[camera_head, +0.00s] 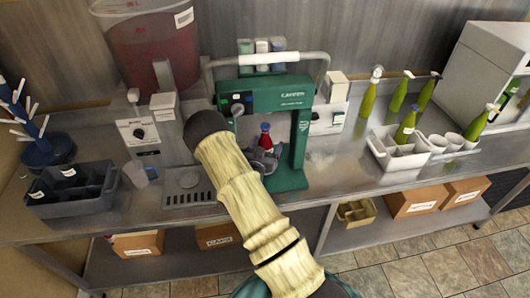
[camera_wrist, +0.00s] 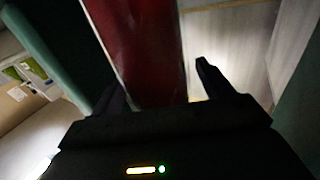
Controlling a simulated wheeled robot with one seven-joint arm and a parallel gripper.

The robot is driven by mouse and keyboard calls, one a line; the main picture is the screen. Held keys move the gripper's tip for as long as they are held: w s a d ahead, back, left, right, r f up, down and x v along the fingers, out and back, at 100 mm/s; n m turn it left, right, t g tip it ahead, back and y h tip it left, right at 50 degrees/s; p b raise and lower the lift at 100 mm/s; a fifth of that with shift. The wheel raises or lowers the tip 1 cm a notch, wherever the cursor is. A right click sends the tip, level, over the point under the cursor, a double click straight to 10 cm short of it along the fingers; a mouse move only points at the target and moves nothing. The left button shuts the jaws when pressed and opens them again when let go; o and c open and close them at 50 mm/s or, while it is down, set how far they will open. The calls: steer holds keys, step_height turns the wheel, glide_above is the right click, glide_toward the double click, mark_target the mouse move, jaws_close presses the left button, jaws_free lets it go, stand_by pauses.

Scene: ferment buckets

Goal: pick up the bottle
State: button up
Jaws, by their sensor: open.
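A dark red bottle (camera_head: 265,139) with a blue cap stands inside the green frame of a bench machine (camera_head: 298,125). My gripper (camera_head: 263,157) is at the bottle, low in the frame's opening, and hides its lower part. In the wrist view the red bottle (camera_wrist: 140,45) fills the upper middle and runs between the two dark fingers of my gripper (camera_wrist: 158,85). The fingers stand apart, with a visible gap between the bottle and the right finger. Contact at the left finger is too dark to tell.
The green frame's uprights stand close on both sides of my gripper. A large red-filled bucket (camera_head: 150,45) is at the back left. A dark divided bin (camera_head: 75,190) sits at the left. Several green bottles (camera_head: 405,125) and a white caddy (camera_head: 400,155) stand at the right.

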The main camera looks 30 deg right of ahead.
steer(key=shift+c, duration=0.2)
steer(key=c, duration=1.4)
steer(key=shift+c, duration=0.2)
steer(key=shift+r, duration=0.15)
steer(key=shift+r+b, duration=0.9)
steer(key=shift+r, duration=0.7)
steer(key=b, duration=0.5)
glide_toward(267, 138)
steer(key=s+a, duration=0.1)
steer(key=s+a+f, duration=0.1)
steer(key=a, duration=0.1)
steer(key=s+a+f, duration=0.1)
steer(key=shift+a+f, duration=0.15)
steer(key=shift+a, duration=0.05)
